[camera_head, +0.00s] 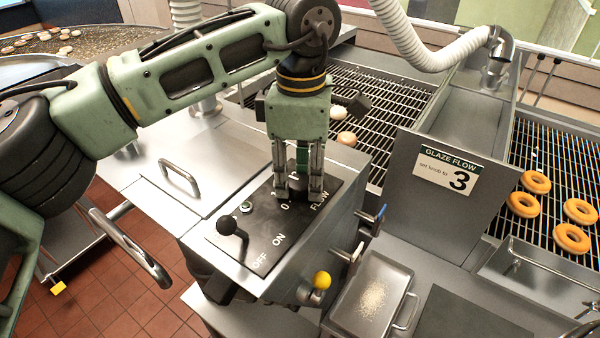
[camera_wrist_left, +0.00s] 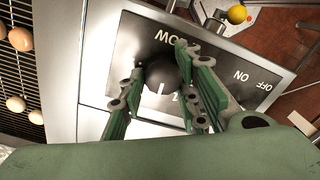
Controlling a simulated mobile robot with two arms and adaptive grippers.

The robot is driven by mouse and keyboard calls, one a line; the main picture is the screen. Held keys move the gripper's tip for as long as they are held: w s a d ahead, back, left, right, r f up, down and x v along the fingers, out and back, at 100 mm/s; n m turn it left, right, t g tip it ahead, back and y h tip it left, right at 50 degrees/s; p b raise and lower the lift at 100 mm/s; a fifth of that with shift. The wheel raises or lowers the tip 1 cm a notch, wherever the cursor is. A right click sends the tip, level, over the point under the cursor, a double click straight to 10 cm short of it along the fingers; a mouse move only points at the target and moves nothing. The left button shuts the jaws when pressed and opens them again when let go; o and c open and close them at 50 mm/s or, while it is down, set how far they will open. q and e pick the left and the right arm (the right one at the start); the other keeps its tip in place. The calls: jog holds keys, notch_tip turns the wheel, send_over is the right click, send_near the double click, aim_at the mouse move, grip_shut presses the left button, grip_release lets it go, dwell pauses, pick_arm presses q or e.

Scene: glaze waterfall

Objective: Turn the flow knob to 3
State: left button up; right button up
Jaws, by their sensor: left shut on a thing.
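The control panel (camera_head: 258,246) is a dark plate on top of the steel cabinet, with the words FLOW, ON and OFF. My left gripper (camera_head: 298,192) reaches down onto the panel from above at the FLOW end. In the left wrist view its green fingers stand on both sides of the black round flow knob (camera_wrist_left: 160,74), and the gripper is shut on it. A white mark shows on the knob; the number it points at is partly hidden by the fingers. A sign (camera_head: 447,172) reads "GLAZE FLOW, set knob to 3". My right gripper is not in view.
A black ON/OFF lever (camera_head: 232,236) stands near the gripper on the same panel. A yellow ball knob (camera_head: 322,280), blue-handled valve (camera_head: 380,214) and steel tray (camera_head: 370,296) are at the cabinet's front right. Doughnuts (camera_head: 536,182) lie on the right conveyor grid.

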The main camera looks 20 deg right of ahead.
aim_at(305, 178)
pick_arm(q)
jog(key=m, duration=0.5)
jog(key=shift+w+d+r, duration=0.1)
jog(key=shift+w+r, duration=0.05)
jog(key=shift+r, duration=0.15)
jog(key=shift+d+f+m+p, duration=0.1)
jog(key=shift+m+p, duration=0.2)
jog(key=shift+m, duration=2)
jog(key=shift+s, duration=0.2)
jog(key=o, duration=0.8)
jog(key=shift+o, duration=1.1)
jog(key=shift+d+f, duration=0.2)
jog(key=shift+a, duration=0.1)
jog(key=shift+r, duration=0.25)
notch_tip(305, 178, up, 12)
jog(key=shift+f, duration=0.25)
